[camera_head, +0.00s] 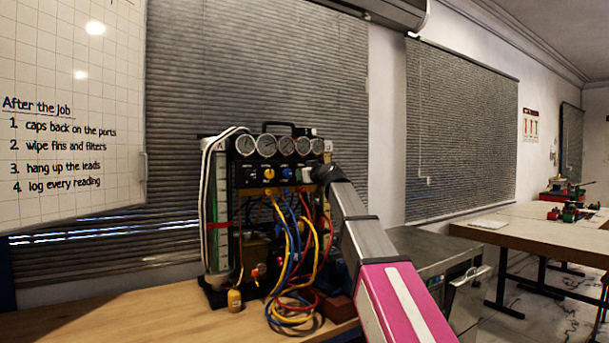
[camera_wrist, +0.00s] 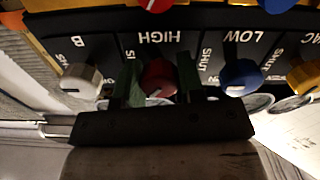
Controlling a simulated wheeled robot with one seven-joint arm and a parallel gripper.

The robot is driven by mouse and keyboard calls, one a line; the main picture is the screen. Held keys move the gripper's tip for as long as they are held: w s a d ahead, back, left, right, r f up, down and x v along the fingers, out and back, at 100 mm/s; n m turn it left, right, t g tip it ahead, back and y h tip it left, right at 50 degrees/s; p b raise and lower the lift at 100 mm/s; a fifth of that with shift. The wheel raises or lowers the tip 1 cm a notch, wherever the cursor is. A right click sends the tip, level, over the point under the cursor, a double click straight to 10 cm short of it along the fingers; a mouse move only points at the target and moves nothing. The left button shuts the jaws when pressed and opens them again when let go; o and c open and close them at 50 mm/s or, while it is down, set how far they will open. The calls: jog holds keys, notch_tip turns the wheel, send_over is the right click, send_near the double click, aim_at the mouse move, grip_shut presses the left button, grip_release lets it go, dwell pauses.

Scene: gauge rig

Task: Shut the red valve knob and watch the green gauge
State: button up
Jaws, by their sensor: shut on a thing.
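The red valve knob (camera_wrist: 158,78) sits on the black panel of the rig, under the label HIGH in the upside-down wrist view. My gripper (camera_wrist: 160,88) is shut on it, one green-grey finger on each side. A pale pointer mark shows on the knob; its exact setting is hard to read. In the head view my gripper (camera_head: 318,174) reaches the right side of the panel, and the red knob cannot be made out there. Several round gauges (camera_head: 266,146) line the top of the rig. Their needles are too small to read, and I cannot tell which is green.
A blue knob (camera_wrist: 240,76) and a white knob (camera_wrist: 82,80) flank the red one closely. A yellow knob (camera_wrist: 304,78) is farther right. Coloured hoses (camera_head: 290,260) hang in front of the rig.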

jog(key=m, duration=0.5)
jog(key=shift+m, duration=0.3)
jog(key=m, duration=0.5)
dwell(0.4)
jog(key=o, duration=0.9)
jog(key=v, duration=1.1)
jog(key=shift+w, duration=0.1)
